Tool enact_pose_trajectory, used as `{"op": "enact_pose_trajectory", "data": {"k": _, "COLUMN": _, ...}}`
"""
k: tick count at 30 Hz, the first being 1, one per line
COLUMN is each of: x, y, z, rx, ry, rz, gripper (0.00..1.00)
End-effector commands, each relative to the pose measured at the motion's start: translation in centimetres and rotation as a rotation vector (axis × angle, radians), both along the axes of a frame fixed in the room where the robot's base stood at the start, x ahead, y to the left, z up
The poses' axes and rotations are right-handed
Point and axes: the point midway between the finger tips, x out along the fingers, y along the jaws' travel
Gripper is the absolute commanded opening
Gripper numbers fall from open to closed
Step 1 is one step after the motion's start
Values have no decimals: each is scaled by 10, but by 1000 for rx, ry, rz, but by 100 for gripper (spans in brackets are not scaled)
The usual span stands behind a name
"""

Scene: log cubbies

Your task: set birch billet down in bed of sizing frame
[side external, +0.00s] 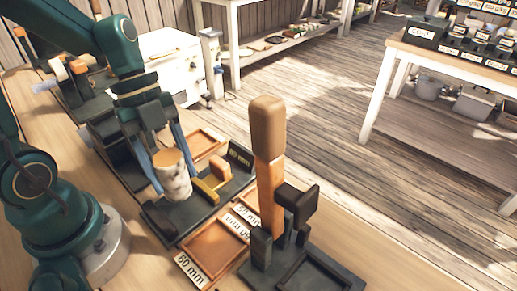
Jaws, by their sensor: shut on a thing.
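The birch billet (175,182) is a short, pale log with dark marks and a tan cut top, standing roughly upright. My gripper (170,170) has two blue fingers, one on each side of the billet, and is shut on it. The billet is over the dark base of what looks like the sizing frame (180,222), beside a brass-coloured piece (206,191). I cannot tell whether its lower end touches the bed, since the view is from above and the side.
A tall wooden post with a brown head (267,125) stands on a dark stand at the front right. A shallow wooden tray (212,252) labelled "60 mm" lies between. Another tray (205,141) is behind the frame. The wooden floor beyond the bench is open.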

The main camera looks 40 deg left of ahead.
Motion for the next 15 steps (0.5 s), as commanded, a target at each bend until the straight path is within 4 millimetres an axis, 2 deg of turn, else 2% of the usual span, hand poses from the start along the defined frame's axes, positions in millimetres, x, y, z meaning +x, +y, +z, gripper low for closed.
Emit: {"op": "enact_pose_trajectory", "data": {"k": 15, "x": 0, "y": -1, "z": -6, "rx": -3, "ry": 3, "rz": 0, "gripper": 0}}
